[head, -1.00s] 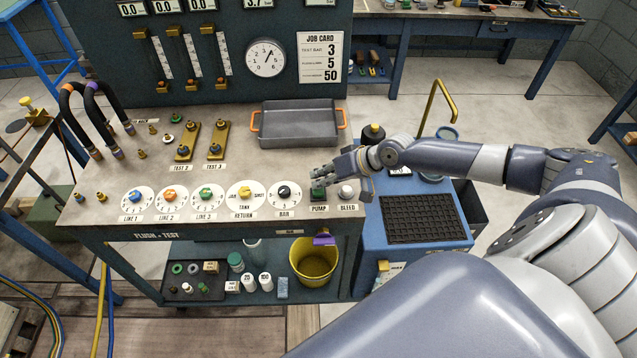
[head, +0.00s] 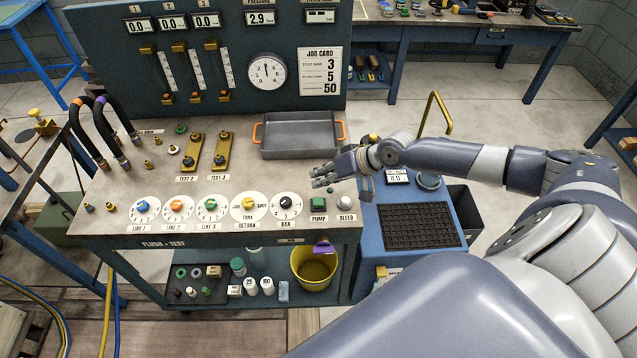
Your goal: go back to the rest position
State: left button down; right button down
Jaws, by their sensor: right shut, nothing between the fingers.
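My right gripper (head: 322,175) is shut and empty. It hangs above the right end of the flush and test bench (head: 110,205), behind the green pump button (head: 318,204) and the white bleed button (head: 346,202), apart from both. The right arm reaches in from the right, over the blue unit beside the bench. My left gripper is not in view.
A grey tray with orange handles (head: 299,137) stands on the bench behind the gripper. A row of dials, among them the black bar dial (head: 286,203), lies left of the buttons. A blue unit with a black mat (head: 418,227) stands right. Open floor lies behind it.

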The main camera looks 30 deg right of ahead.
jog(key=shift+r+p, duration=0.5)
jog(key=shift+r, duration=0.35)
